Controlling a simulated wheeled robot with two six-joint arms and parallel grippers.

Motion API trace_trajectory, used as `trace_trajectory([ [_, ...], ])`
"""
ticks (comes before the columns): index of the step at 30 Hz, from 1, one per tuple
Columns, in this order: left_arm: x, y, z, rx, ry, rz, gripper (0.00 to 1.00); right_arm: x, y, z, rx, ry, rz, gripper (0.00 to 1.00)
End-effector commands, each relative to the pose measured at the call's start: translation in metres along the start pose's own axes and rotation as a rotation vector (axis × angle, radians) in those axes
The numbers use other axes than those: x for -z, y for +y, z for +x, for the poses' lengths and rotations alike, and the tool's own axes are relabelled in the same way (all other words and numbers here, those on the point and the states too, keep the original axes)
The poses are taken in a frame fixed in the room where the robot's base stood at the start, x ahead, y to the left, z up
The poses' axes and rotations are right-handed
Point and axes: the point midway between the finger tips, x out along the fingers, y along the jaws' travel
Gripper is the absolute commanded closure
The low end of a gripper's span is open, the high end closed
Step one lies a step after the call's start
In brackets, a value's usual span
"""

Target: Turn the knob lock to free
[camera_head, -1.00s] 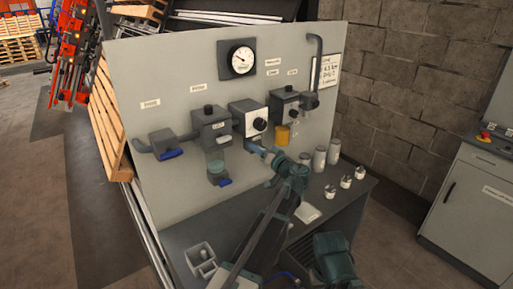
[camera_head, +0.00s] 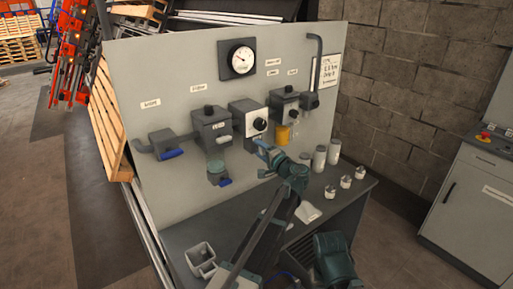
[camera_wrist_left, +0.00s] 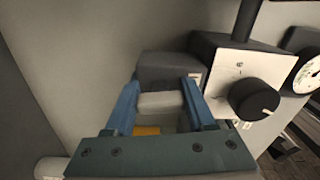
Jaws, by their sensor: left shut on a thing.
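The unit with the white face plate (camera_head: 248,118) is mounted mid-panel, with a round black knob (camera_head: 259,124) on its front. The knob also shows close up at right in the left wrist view (camera_wrist_left: 254,99), with a pale mark on its rim. My left gripper (camera_head: 261,147) is just below this unit, apart from the knob. In the left wrist view its blue fingers are shut on a pale grey piece (camera_wrist_left: 160,103), in front of a dark grey block (camera_wrist_left: 165,68). Whether this piece is the knob lock I cannot tell. My right gripper is out of view.
A gauge (camera_head: 242,60) is above. A unit with a yellow bowl (camera_head: 282,134) is to the right, and one with a clear bowl (camera_head: 216,166) to the left. White bottles (camera_head: 319,158) and small jars (camera_head: 345,181) stand on the bench. A grey bin (camera_head: 200,258) is at its front left.

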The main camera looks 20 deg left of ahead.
Motion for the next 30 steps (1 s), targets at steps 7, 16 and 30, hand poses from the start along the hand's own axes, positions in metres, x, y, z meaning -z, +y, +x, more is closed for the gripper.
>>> trace_trajectory([
  [7,0.0002,0.0006,-0.0008,-0.002,0.001,0.115,1.00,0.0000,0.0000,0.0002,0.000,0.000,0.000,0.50],
  [16,0.0003,0.0008,-0.0010,-0.002,0.001,0.170,1.00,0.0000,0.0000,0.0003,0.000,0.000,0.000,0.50],
  [30,0.0002,0.0008,-0.0011,-0.002,0.001,0.175,0.34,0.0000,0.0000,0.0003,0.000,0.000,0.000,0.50],
])
